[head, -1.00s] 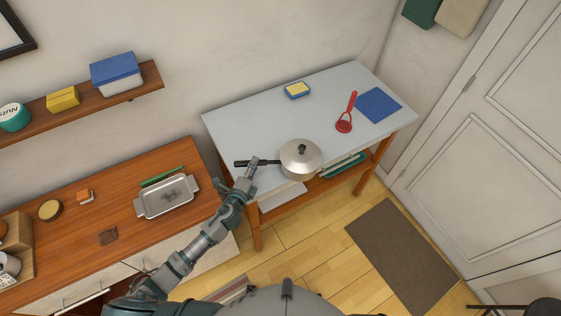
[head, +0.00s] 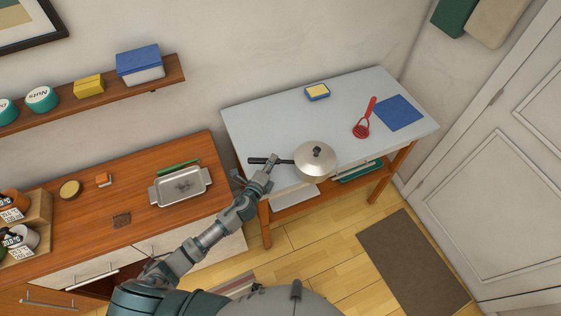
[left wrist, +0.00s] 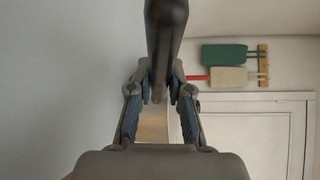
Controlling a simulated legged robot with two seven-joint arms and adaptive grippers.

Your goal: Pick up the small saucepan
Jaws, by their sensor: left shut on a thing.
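The small saucepan (head: 315,160) is silver with a dark knob on its lid and a black handle pointing left. In the head view it is at the front edge of the grey-topped table (head: 260,125), its lower side overlapping that edge. I cannot tell whether its base is clear of the top. My left gripper (head: 271,163) reaches up from below and is shut on the handle, close to the pan body. In the left wrist view the dark handle (left wrist: 164,40) runs between the two fingers of the gripper (left wrist: 160,88). My right gripper is out of view.
On the table, a yellow-and-blue sponge (head: 317,92), a red utensil (head: 363,122) and a blue cloth (head: 400,112) lie behind and right of the pan. A metal tray (head: 180,187) sits on the wooden counter (head: 150,225) at left. Floor is open in front of the table.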

